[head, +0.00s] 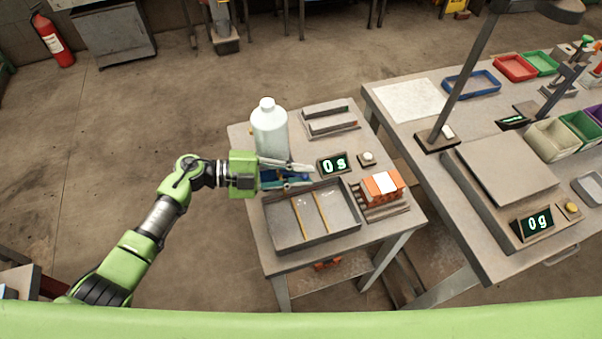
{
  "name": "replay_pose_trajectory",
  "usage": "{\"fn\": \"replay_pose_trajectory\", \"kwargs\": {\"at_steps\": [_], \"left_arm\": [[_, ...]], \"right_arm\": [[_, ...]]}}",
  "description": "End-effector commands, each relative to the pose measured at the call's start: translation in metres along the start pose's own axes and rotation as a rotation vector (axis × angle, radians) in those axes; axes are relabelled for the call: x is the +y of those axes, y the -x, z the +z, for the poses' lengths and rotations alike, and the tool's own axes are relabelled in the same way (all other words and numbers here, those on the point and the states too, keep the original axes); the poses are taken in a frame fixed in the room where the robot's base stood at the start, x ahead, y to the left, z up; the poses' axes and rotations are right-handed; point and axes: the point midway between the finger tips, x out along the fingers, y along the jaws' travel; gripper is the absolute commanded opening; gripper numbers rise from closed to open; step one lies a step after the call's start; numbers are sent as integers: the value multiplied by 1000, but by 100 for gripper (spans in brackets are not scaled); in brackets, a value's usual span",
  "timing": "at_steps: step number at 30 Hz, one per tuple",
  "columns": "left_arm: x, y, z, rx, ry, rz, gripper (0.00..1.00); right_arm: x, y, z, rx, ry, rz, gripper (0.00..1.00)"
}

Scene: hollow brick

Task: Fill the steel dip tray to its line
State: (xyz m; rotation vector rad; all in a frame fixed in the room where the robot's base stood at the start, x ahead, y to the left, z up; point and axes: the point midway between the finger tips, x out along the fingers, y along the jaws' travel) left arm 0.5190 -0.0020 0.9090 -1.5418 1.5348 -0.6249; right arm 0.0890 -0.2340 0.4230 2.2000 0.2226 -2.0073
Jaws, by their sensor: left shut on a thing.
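The steel dip tray (283,240) lies on the small table, shallow and grey, with two thin yellowish strips inside. I cannot make out its line or any liquid level. A pale translucent bottle (268,127) with a white cap stands upright behind it. My left gripper (311,176) reaches in from the left, over the tray's back edge and in front of the bottle's foot. Its fingers are shut on a blue thing (270,175), mostly hidden by the gripper; I cannot tell its shape. My right gripper is not in view.
A timer (333,164) reads "0 s" beside a button (367,158). An orange hollow brick (380,185) with a white top sits on a rack right of the tray. A slotted grey block (330,117) stands behind. The right bench holds a scale (500,177) reading "0g".

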Motion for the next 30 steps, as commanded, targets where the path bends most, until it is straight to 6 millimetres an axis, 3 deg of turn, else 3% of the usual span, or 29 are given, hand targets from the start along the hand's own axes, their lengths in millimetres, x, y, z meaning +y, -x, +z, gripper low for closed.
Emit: {"fn": "replay_pose_trajectory", "kwargs": {"at_steps": [14, 30], "left_arm": [[0, 5, 0, -2, 0, -1, 25], [1, 105, 1, -3, 0, 1, 25]], "right_arm": [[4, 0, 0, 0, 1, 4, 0], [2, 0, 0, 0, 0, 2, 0]]}}
